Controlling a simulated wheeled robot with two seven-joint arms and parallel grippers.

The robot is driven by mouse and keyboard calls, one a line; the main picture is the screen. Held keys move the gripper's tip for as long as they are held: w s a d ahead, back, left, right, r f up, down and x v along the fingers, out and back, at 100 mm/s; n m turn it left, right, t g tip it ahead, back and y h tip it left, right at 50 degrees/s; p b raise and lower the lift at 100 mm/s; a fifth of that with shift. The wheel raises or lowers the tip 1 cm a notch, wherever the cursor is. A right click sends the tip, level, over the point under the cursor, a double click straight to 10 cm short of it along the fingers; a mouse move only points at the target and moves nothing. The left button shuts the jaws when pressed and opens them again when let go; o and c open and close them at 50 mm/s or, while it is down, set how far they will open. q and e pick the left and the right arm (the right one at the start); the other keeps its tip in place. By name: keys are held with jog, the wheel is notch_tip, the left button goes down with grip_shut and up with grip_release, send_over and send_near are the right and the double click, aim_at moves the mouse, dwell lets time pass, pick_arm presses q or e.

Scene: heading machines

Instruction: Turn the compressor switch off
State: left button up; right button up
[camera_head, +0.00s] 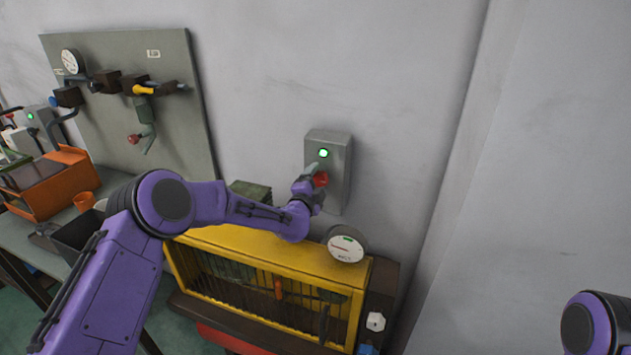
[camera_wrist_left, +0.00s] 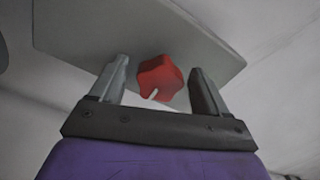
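The compressor switch is a grey wall box (camera_head: 341,160) with a lit green lamp (camera_head: 323,153) and a red knob (camera_head: 320,180) below the lamp. In the left wrist view the red knob (camera_wrist_left: 160,78) is star-shaped with a small white mark at its lower edge, and the grey box plate (camera_wrist_left: 140,35) lies behind it. My left gripper (camera_wrist_left: 157,85) is open, its two fingers on either side of the knob with visible gaps. In the head view my left gripper (camera_head: 312,177) is at the box and partly covers the knob. My right gripper is not seen; only part of my right arm shows.
Below the box stands a yellow caged machine (camera_head: 250,242) with a round gauge (camera_head: 346,244) on top. A grey panel (camera_head: 180,115) with valves and a gauge is on the wall at left. An orange box (camera_head: 62,188) sits on a bench. The wall at right is bare.

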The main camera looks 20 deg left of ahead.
pick_arm(q)
jog(key=c, duration=0.9)
jog(key=shift+a, duration=0.15)
jog(key=shift+o, duration=0.2)
jog(key=shift+f+n+b, duration=0.25)
jog(key=shift+n+b, duration=0.15)
jog(key=shift+b, duration=0.55)
jog(key=n+b, duration=0.1)
jog(key=b, duration=0.1)
jog(key=n+b, duration=0.1)
jog(key=n, duration=0.1)
jog(key=shift+d+f+b, duration=0.1)
jog(key=shift+d+b, duration=0.1)
jog(key=shift+b, duration=0.2)
jog(key=n+b, duration=0.2)
jog(key=n, duration=0.1)
jog(key=shift+n, duration=0.4)
jog(key=n+b, duration=0.2)
jog(key=n, duration=0.1)
jog(key=shift+d+n, duration=0.1)
jog(key=shift+n, duration=0.2)
jog(key=n+b, duration=0.2)
jog(key=n, duration=0.2)
jog(key=shift+d, duration=0.1)
jog(key=shift+n+b, duration=0.6)
jog(key=shift+n, duration=0.7)
jog(key=shift+d, duration=0.1)
